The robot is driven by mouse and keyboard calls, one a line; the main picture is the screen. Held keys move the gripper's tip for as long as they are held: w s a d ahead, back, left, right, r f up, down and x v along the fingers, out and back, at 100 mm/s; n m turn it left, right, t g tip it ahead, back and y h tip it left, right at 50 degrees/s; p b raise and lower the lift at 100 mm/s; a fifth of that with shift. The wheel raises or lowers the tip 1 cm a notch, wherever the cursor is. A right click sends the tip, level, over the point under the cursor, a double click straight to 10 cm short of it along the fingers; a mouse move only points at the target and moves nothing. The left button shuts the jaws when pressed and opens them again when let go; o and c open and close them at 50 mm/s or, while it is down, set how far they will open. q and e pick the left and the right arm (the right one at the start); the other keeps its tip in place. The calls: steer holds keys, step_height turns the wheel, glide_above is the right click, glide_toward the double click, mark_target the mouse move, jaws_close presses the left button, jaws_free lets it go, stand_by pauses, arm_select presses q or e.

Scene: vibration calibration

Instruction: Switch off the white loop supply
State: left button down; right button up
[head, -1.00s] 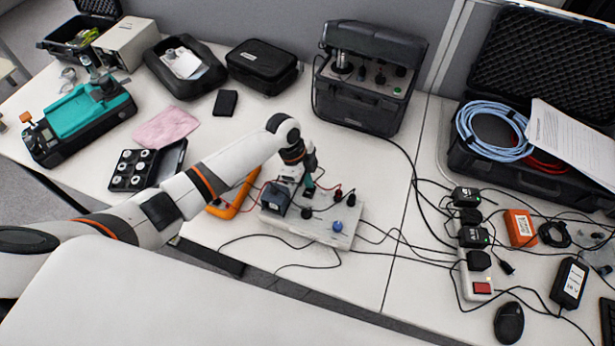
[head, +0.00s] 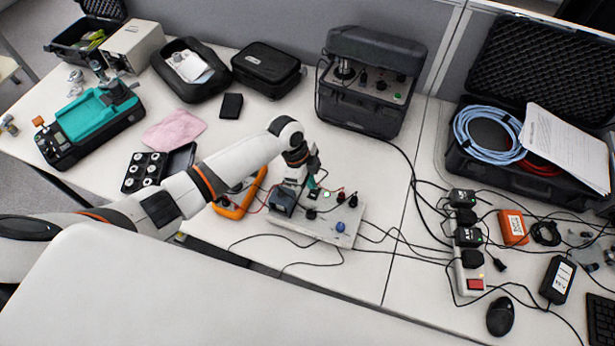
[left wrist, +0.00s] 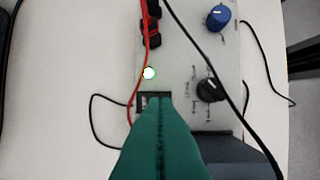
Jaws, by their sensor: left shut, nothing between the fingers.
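The white loop supply (head: 322,229) is a pale box with a dark block, knobs and sockets, lying near the table's front edge. In the left wrist view its panel (left wrist: 180,75) shows a blue knob (left wrist: 218,17), a black knob (left wrist: 210,90) and a lit green-white lamp (left wrist: 149,73). My left gripper (head: 311,184) is over the panel; its green fingers (left wrist: 158,98) are shut with nothing between them. The tips are at a small dark-framed switch (left wrist: 144,98) and partly hide it. I cannot tell whether they touch it. My right gripper is not in view.
Red and black leads run over and beside the supply. An orange meter (head: 240,202) lies to its left. A power strip (head: 463,275) with a red switch and several adapters stands to the right. A dark instrument case (head: 360,105) stands behind.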

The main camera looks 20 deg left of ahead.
arm_select(q)
steer(key=shift+a+b+v, duration=0.2)
steer(key=shift+b+v, duration=0.6)
steer(key=shift+v, duration=0.3)
steer(key=b+v, duration=0.1)
steer(key=v, duration=0.6)
steer(key=shift+r, duration=0.45)
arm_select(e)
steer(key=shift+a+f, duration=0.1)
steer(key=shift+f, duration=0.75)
arm_select(q)
steer(key=shift+d, duration=0.1)
steer(key=w+b, duration=0.1)
steer(key=b, duration=0.2)
steer(key=shift+w+d+r+b, duration=0.15)
steer(key=shift+d+r+b, duration=0.05)
steer(key=shift+b, duration=0.1)
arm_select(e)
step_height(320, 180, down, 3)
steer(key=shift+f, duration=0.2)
